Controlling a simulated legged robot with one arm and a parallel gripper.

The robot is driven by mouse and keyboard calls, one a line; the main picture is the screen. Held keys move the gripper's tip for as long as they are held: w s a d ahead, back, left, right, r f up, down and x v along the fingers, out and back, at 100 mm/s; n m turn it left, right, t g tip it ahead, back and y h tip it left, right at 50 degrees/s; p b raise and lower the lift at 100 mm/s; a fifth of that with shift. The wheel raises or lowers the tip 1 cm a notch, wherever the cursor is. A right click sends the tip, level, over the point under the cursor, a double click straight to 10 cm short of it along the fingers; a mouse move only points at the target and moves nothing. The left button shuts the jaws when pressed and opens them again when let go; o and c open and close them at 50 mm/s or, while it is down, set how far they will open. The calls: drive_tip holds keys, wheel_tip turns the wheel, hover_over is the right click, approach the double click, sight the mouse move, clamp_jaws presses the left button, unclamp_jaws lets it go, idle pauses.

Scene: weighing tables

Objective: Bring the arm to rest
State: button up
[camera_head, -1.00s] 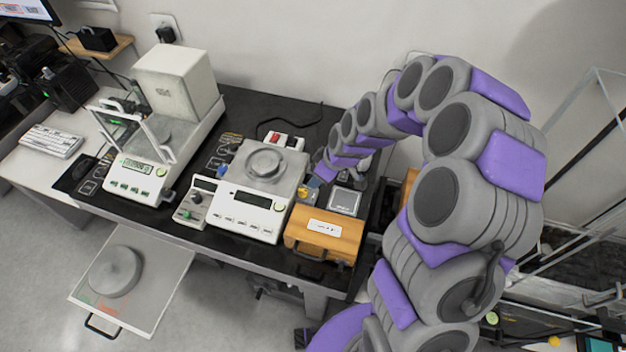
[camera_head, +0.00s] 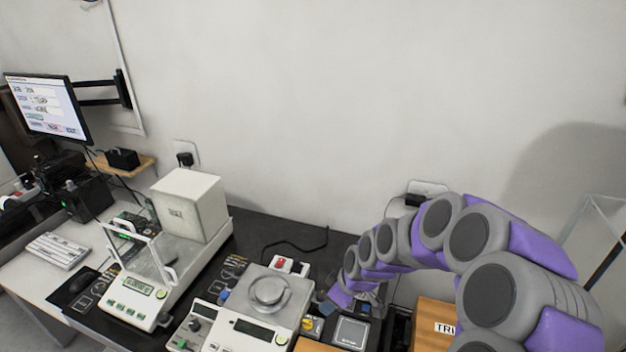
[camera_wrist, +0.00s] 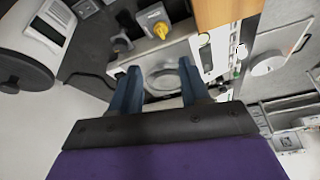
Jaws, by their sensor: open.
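My arm, purple and grey, arches from the lower right over the right end of the black table in the head view. My gripper (camera_wrist: 160,85) shows in the wrist view with its two blue-grey fingers apart and nothing between them. Beyond the fingers, the wrist view shows a round metal weighing pan (camera_wrist: 165,82). In the head view the gripper end (camera_head: 338,300) hangs low, to the right of the balance with the round pan (camera_head: 270,292). Its fingers are too small there to make out, and I cannot tell its height above the table.
A balance with a white box-shaped housing (camera_head: 190,205) stands on the left. A wooden box (camera_head: 433,322) stands right of the gripper. A silver-topped square device (camera_head: 351,331) is close below it. A monitor (camera_head: 46,108) and keyboard (camera_head: 57,250) are far left.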

drive_tip(key=s+d+r+m+g+h, duration=0.1)
drive_tip(key=s+r, duration=0.4)
drive_tip(key=s, duration=0.6)
drive_tip(key=s+d+r+m+g+h, duration=0.1)
drive_tip(key=s+r+m, duration=0.4)
drive_tip(key=s, duration=0.6)
drive_tip(key=s+d+r+m+g+h, duration=0.1)
drive_tip(key=s+d+r+m, duration=0.3)
drive_tip(key=s, duration=0.7)
drive_tip(key=shift+s+r+m+g+h, duration=0.35)
drive_tip(key=shift+r+m+g, duration=0.1)
drive_tip(key=shift+g, duration=0.25)
drive_tip(key=shift+o, duration=0.4)
